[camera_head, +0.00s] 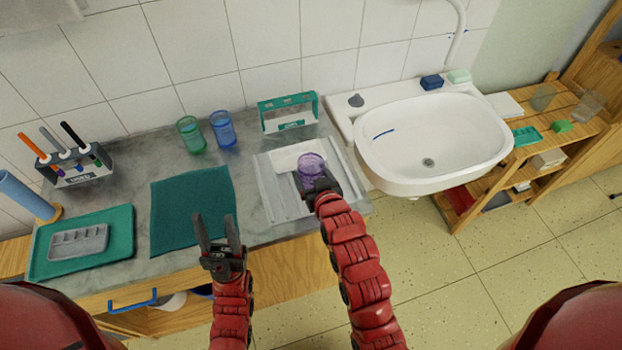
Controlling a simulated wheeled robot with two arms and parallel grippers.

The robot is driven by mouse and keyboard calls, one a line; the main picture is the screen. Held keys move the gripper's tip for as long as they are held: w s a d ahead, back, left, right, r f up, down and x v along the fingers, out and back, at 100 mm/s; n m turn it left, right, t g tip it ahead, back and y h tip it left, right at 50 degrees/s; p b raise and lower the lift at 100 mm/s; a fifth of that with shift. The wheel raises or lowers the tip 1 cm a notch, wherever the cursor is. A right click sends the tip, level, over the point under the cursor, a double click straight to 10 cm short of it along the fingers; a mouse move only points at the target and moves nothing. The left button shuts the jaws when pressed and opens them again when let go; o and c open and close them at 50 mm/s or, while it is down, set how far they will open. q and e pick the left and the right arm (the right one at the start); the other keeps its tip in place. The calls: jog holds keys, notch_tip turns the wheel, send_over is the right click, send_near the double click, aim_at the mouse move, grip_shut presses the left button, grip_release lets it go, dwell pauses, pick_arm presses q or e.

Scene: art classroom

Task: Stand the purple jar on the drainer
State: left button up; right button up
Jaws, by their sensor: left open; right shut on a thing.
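The purple jar (312,166) is see-through and looks upright. It is over the light grey drainer (283,204), toward its right side. My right gripper (316,184) is shut on the jar from the near side. I cannot tell whether the jar's base touches the drainer. My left gripper (217,232) is open and empty, above the near edge of the counter by the teal cloth.
A green jar (190,134) and a blue jar (222,129) stand behind the cloth (193,209). A teal-framed holder (288,113) stands behind the drainer. The white sink (432,145) is to the right. A teal tray (119,240) lies at left.

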aim_at(311, 181)
jog(key=shift+w, duration=0.5)
notch_tip(311, 181, down, 3)
jog(key=shift+s+f+p, duration=0.1)
jog(key=shift+p, duration=1)
jog(key=shift+f, duration=0.25)
jog(key=shift+f, duration=0.1)
